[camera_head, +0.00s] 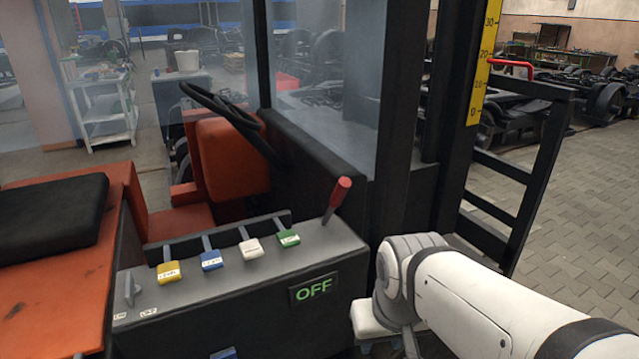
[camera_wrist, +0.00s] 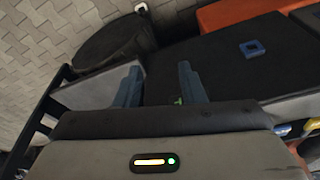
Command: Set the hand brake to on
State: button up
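The hand brake lever (camera_head: 338,195), with a red grip on a thin metal stem, stands on the right end of the grey-topped console (camera_head: 215,268) and leans to the upper right. Below it, a sign (camera_head: 313,289) on the console's dark front reads OFF in green. The wrist view faces the dark console front; I cannot make out the lever there.
Yellow (camera_head: 168,271), blue (camera_head: 211,260), white (camera_head: 251,247) and green (camera_head: 288,238) levers stand left of the hand brake. A black steering wheel (camera_head: 222,107) is behind the console. The dark mast (camera_head: 455,90) rises at the right. Paved floor (camera_head: 600,200) is open farther right.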

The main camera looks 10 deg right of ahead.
jog(key=shift+o, duration=0.7)
jog(key=shift+w+a, duration=0.1)
jog(key=shift+w, duration=0.05)
jog(key=shift+o, duration=0.8)
jog(key=w+d+f+t+b, duration=0.1)
jog(key=w+d+t+b, duration=0.1)
jog(key=w, duration=0.4)
jog(key=shift+w+d+t+h, duration=0.15)
jog(key=shift+w+t+h, duration=0.05)
jog(key=shift+t+h, duration=0.1)
jog(key=t+y+b, duration=0.3)
jog(key=t+b, duration=0.3)
jog(key=t, duration=0.7)
send_near(341, 198)
jog(key=w, duration=0.4)
jog(key=shift+n, duration=0.3)
jog(key=w, duration=0.3)
jog(key=w+a, duration=0.1)
jog(key=w, duration=0.3)
jog(key=shift+w+a+r+p, duration=0.1)
jog(key=shift+a+p, duration=0.1)
jog(key=shift+p, duration=0.15)
